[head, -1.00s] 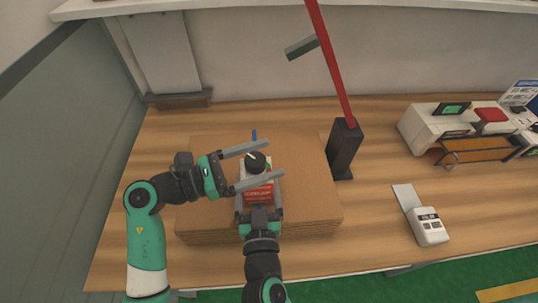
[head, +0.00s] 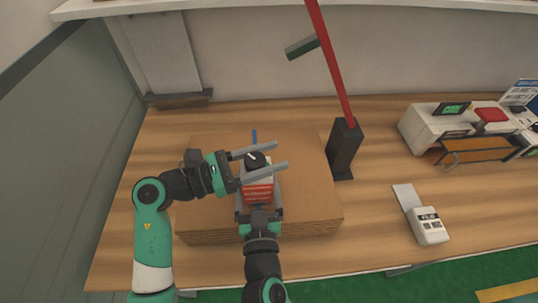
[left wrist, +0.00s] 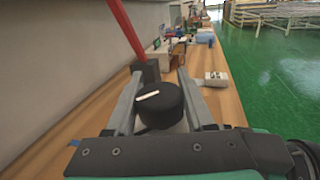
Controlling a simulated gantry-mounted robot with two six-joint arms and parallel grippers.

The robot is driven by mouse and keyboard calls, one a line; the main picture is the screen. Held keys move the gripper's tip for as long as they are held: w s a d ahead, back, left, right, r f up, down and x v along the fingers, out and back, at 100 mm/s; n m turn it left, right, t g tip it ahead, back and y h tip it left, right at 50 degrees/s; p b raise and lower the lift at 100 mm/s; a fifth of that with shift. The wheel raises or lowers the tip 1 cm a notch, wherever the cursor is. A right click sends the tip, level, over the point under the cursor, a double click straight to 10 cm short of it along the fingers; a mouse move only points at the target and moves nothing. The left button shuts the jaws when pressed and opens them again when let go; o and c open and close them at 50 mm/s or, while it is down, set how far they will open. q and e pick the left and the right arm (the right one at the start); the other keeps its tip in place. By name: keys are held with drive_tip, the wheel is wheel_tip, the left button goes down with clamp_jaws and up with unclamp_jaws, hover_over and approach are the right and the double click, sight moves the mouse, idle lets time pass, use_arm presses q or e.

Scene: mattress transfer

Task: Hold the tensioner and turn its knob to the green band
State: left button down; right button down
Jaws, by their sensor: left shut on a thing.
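The tensioner (head: 258,190), a red and white block, lies on the brown cardboard-like stack. Its round black knob (head: 255,160) is at its far end and also shows in the left wrist view (left wrist: 160,110), with a white mark on top. My left gripper (head: 280,156) comes in from the left and is shut on the knob, its long grey fingers reaching past it on both sides. My right gripper (head: 260,212) comes from the near side, with one finger along each side of the tensioner body, shut on it. I cannot make out a green band.
The brown stack (head: 310,205) lies on the wooden table (head: 375,215). A black post base (head: 343,150) with a red pole (head: 333,70) stands right of it. A small white device (head: 430,228) and white machine (head: 420,128) are farther right. Table between is clear.

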use_arm(q)
drive_tip(key=shift+s+d+m+g+h, duration=0.15)
drive_tip(key=shift+m+g+h, duration=0.25)
drive_tip(key=shift+m+g, duration=1)
drive_tip(key=shift+s+g, duration=0.25)
drive_tip(key=shift+g, duration=0.75)
drive_tip(key=shift+c, duration=1.3)
unclamp_jaws()
drive_tip(key=a, duration=1.2)
drive_tip(key=shift+s, duration=0.2)
drive_tip(key=shift+a, duration=0.1)
